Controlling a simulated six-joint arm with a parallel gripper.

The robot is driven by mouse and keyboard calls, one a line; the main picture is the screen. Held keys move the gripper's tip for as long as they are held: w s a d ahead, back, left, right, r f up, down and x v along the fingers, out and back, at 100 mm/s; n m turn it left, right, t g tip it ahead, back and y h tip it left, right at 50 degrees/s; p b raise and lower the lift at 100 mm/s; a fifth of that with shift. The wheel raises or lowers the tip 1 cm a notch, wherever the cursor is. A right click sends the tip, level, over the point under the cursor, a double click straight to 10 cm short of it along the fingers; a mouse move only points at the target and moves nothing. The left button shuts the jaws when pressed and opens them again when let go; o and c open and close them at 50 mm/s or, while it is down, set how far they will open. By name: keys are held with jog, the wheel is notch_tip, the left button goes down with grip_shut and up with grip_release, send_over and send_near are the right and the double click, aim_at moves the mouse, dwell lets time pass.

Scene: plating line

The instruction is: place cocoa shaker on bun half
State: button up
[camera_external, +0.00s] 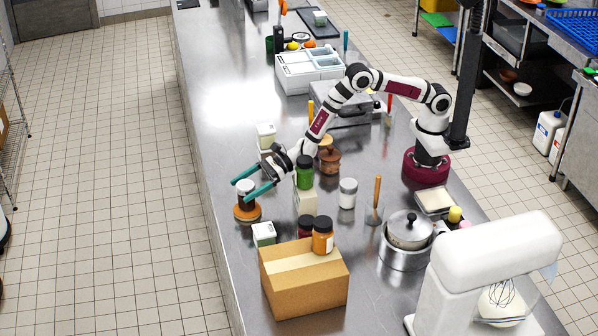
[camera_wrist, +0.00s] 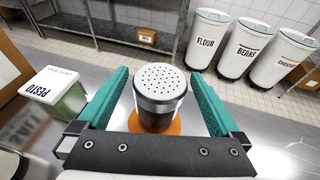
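The cocoa shaker (camera_external: 245,198) is a dark cylinder with a silver, perforated top. It stands upright on the orange-brown bun half (camera_external: 247,213), near the left edge of the steel counter. In the wrist view the shaker (camera_wrist: 160,85) sits between the two green fingers, with the bun half (camera_wrist: 173,127) showing around its foot. My gripper (camera_external: 243,189) is open. Its fingers are on either side of the shaker, and the wrist view shows a gap on both sides. The shaker's lower front is partly hidden by the gripper's dark crossbar in the wrist view.
A pesto box (camera_wrist: 58,92) stands close to the left finger. The counter's left edge is close to the bun half.

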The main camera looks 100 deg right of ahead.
jog(key=shift+s+d+r, duration=0.1)
jog(key=shift+s+r, duration=0.1)
jog(key=shift+s, duration=0.15)
jog(key=shift+v, duration=0.9)
jog(key=r, duration=0.7)
jog(key=shift+s+r, duration=0.2)
jog(key=s+a+r+n+g+y, duration=0.1)
jog(key=s+a+r+n+y, duration=0.4)
jog(key=r, duration=0.3)
jog(key=s+a+r+n+g+y, duration=0.1)
jog(key=s+a+r+n+g, duration=0.25)
jog(key=s+n, duration=0.4)
jog(key=s+a+r+n+g+y, duration=0.2)
jog(key=s+a+n+g, duration=0.25)
jog(key=s, duration=0.55)
jog(key=s+d+f+n+g+h, duration=0.2)
jog(key=s+n, duration=0.2)
jog(key=s, duration=0.5)
jog(key=s+d+f+n+g+h, duration=0.2)
jog(key=s+d+n+h, duration=0.1)
jog(key=s, duration=0.6)
jog(key=s+d+f+n+g+h, duration=0.1)
jog(key=s+d+f+n+h, duration=0.2)
jog(key=s+d+h, duration=0.2)
jog(key=s+d, duration=0.3)
jog(key=d, duration=0.1)
jog(key=shift+s+d+f, duration=0.2)
jog(key=shift+d+f, duration=0.05)
